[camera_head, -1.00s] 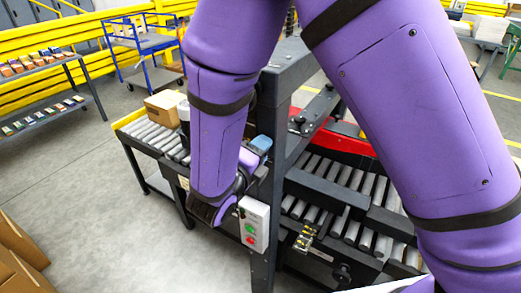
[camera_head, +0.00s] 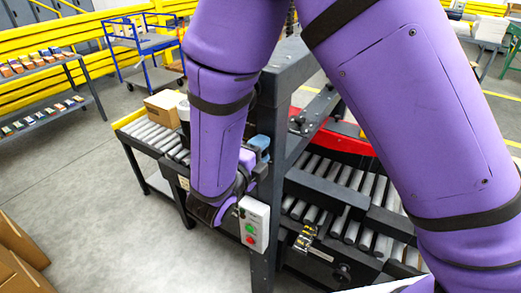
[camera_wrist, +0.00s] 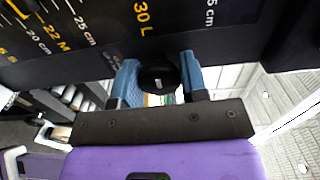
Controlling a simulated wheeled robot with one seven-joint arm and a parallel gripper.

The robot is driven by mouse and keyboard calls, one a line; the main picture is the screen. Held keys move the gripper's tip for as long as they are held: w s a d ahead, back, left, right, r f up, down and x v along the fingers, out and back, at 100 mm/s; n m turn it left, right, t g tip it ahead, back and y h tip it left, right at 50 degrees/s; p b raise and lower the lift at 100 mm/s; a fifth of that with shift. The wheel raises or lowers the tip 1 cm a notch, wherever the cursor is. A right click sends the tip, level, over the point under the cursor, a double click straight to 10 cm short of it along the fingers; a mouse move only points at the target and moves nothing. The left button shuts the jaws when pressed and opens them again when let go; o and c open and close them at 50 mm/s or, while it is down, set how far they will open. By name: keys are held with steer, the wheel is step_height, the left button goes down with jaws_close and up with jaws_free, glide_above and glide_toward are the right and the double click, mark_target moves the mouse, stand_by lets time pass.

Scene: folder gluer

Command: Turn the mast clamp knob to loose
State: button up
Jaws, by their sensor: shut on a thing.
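The mast clamp knob (camera_wrist: 158,76) is black and round with a small pale mark on its face. In the wrist view it sits between the two blue fingers of my gripper (camera_wrist: 162,80), below the dark scale plate (camera_wrist: 105,35) with white and yellow markings. My gripper is shut on the knob, one finger on each side. In the head view, a blue finger of my gripper (camera_head: 261,144) shows beside the dark upright mast (camera_head: 267,190). The knob is hidden there by my arm and wrist.
A grey control box (camera_head: 254,223) with green and red buttons hangs just below my wrist. Roller conveyors (camera_head: 155,136) lie behind and to the right of the mast. A cardboard box (camera_head: 165,105) rests on the left conveyor.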

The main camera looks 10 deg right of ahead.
steer(key=o, duration=0.9)
steer(key=v, duration=1.1)
